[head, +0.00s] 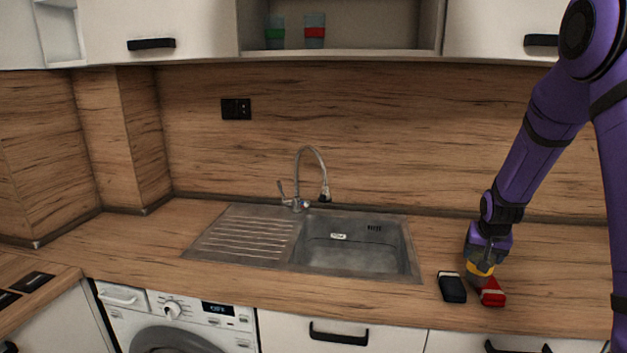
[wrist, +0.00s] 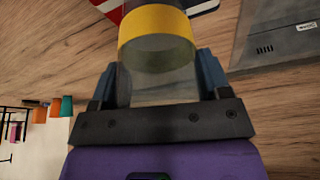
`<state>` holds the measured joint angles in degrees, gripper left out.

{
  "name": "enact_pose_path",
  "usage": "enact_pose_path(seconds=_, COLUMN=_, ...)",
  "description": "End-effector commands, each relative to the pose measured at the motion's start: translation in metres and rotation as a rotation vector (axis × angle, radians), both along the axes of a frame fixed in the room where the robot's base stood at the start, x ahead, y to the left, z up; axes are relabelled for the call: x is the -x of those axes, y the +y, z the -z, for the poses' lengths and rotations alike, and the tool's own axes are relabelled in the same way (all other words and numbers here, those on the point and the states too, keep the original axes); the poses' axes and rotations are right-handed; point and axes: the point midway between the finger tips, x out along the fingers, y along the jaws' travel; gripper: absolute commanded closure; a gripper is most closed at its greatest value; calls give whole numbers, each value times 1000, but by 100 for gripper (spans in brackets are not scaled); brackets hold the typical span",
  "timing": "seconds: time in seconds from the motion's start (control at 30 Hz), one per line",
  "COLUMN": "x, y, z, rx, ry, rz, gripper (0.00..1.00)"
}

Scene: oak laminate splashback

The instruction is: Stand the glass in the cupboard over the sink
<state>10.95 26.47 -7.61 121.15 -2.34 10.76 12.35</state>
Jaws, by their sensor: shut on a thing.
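A clear glass with a yellow band (wrist: 157,42) is between the fingers of my gripper (wrist: 160,85) in the wrist view, and my gripper is shut on it. In the head view my gripper (head: 488,252) is low over the right end of the counter, and the glass's yellow part (head: 480,268) shows just below it. I cannot tell whether the glass touches the counter. The open cupboard (head: 375,30) over the sink (head: 352,255) holds a green-banded glass (head: 275,39) and a red-banded glass (head: 314,36), side by side at its left.
A black item (head: 452,287) and a red item (head: 491,291) lie on the counter close to my gripper. A tap (head: 312,165) rises behind the sink. The right half of the open cupboard is clear. Closed cupboards (head: 165,25) flank it.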

Motion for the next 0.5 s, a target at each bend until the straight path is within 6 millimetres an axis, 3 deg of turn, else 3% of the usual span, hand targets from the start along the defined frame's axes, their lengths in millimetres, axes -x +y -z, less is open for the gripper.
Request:
enact_pose_path(seconds=0.2, x=-33, y=65, z=-13, rx=1, ry=-2, rz=-72, gripper=59)
enact_pose_path(seconds=0.5, x=-60, y=147, z=-29, rx=2, ry=-4, rz=-149, gripper=59)
